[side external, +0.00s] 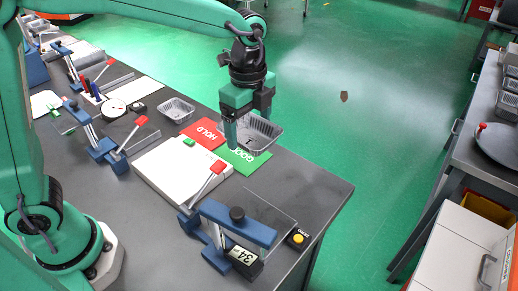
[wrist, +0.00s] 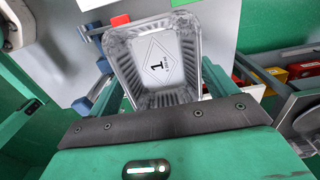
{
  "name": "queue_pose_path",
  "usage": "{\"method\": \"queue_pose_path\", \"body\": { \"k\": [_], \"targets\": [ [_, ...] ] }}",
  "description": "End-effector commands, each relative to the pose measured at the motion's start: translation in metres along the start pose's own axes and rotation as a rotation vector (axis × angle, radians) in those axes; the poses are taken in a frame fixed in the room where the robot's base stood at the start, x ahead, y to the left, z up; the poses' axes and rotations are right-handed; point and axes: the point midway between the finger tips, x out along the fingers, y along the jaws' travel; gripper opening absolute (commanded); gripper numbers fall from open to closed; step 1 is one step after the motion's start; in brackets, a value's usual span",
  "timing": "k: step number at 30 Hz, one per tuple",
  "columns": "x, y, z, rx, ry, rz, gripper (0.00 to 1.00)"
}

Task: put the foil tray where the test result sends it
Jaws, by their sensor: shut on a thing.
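My gripper (side external: 249,122) is shut on a foil tray (side external: 266,136) and holds it upright. In the side view the tray overlaps the green GOOD mat (side external: 250,167) and seems raised; its exact height is hard to tell. In the wrist view the tray (wrist: 188,25) sits between my fingers, with a diamond label marked 1 on its floor. The red HOLD mat (side external: 198,127) lies beside the GOOD mat. A display (side external: 243,257) at the front of the table appears to read 34.
Another foil tray (side external: 176,110) stands on the table beyond the HOLD mat. A white plate (side external: 170,172), a red-handled clamp (side external: 207,187), a clear-plated blue fixture (side external: 238,226) and a yellow button box (side external: 297,239) stand nearby. The table's right corner is bare.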

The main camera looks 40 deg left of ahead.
Motion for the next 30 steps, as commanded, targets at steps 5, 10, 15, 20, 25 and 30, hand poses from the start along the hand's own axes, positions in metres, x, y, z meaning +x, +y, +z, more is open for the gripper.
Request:
{"method": "queue_pose_path", "body": {
  "k": [5,10,15,20,25,30],
  "targets": [
    [0.000,-0.033,0.045,-0.008,0.000,0.000,0.60],
    [0.000,-0.058,0.089,-0.007,0.000,0.000,0.60],
    [0.000,-0.077,0.139,-0.008,0.000,-0.001,0.60],
    [0.001,-0.090,0.187,-0.007,0.000,-0.001,0.60],
    [0.002,-0.097,0.228,-0.005,0.000,-0.001,0.60],
    [0.003,-0.099,0.260,-0.004,0.000,-0.001,0.60]
  ]
}}
